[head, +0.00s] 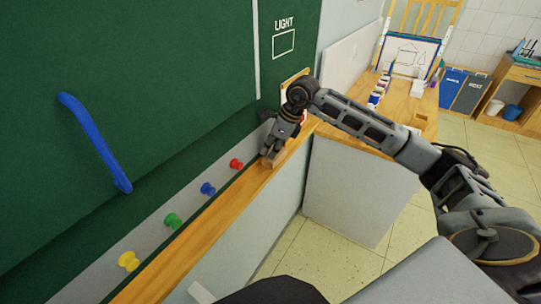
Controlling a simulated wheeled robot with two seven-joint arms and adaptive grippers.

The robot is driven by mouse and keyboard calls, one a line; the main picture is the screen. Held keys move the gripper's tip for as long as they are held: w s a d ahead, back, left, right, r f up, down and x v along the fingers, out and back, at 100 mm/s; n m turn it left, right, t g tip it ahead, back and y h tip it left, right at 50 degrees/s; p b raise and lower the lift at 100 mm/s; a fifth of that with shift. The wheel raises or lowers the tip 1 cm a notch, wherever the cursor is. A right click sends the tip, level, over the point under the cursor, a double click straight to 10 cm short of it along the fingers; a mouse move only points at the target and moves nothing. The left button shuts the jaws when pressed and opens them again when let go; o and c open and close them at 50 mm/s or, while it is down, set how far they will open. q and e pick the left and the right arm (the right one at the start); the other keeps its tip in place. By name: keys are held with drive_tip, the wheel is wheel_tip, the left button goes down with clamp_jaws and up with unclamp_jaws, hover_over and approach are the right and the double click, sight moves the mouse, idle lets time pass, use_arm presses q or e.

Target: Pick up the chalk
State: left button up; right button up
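My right gripper (271,153) points down at the far part of the wooden ledge (205,222) under the green chalkboard (150,60). A small brown, block-like thing (273,160) shows at its fingertips; I cannot tell whether the fingers hold it or only touch it. No chalk can be made out; the gripper may hide it. The finger gap is too small and dark to read. My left gripper is not in view.
Yellow (129,261), green (172,221), blue (208,189) and red (236,164) pins line the strip above the ledge. A blue handle (95,140) sits on the board. A wooden desk (400,105) with art things stands behind my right arm. The near ledge is clear.

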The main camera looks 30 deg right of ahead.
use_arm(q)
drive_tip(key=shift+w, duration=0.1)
use_arm(e)
clamp_jaws()
drive_tip(key=shift+r, duration=0.15)
drive_tip(key=shift+r, duration=1.65)
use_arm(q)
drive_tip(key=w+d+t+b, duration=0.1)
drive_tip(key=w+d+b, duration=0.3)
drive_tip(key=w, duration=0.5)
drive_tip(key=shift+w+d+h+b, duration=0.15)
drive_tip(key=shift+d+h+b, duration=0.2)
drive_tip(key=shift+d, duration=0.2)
use_arm(e)
drive_tip(key=s+d, duration=1.2)
drive_tip(key=d, duration=0.1)
drive_tip(key=shift+d, duration=0.25)
